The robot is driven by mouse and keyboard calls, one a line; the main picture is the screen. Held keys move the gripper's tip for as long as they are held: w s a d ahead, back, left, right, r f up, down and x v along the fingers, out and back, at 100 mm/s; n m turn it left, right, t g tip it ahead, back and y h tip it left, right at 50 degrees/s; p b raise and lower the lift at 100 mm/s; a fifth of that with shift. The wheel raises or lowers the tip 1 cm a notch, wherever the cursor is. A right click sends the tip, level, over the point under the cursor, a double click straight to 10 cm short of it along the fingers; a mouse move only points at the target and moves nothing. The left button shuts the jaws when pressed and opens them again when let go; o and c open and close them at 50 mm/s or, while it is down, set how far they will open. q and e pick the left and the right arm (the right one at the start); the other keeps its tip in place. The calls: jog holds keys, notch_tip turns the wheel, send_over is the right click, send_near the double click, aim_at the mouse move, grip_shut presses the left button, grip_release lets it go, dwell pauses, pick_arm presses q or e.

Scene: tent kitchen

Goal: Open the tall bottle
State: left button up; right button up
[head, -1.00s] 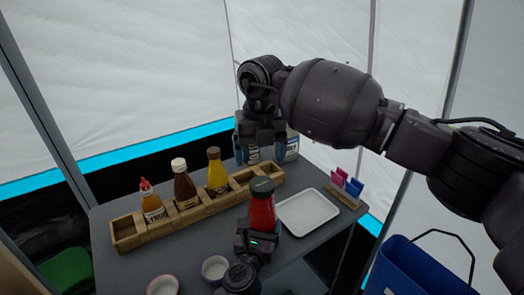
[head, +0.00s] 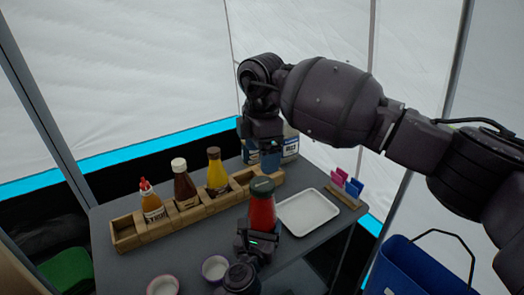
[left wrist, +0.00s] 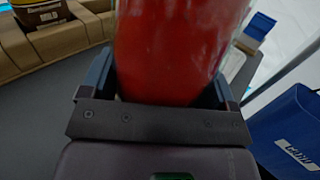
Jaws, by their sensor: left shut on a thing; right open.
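The tall bottle (head: 263,212) is red with a dark green cap (head: 262,186) on top and stands upright. My left gripper (head: 258,242) is shut on its lower part; in the left wrist view its red body (left wrist: 175,50) sits between the two fingers (left wrist: 160,95). The cap is out of that view. My right gripper (head: 268,158) is open, points down behind and above the cap, and is apart from it. Its fingers are partly seen edge-on.
A white tray (head: 307,212) lies right of the red bottle, near a card holder (head: 345,190). Two small bowls (head: 163,286) stand in front. A blue bucket (head: 415,270) is at the right. Labelled containers (head: 290,147) stand behind.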

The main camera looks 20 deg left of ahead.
aim_at(262, 183)
jog(key=m, duration=0.6)
jog(key=shift+m, duration=0.3)
jog(key=shift+f, duration=4)
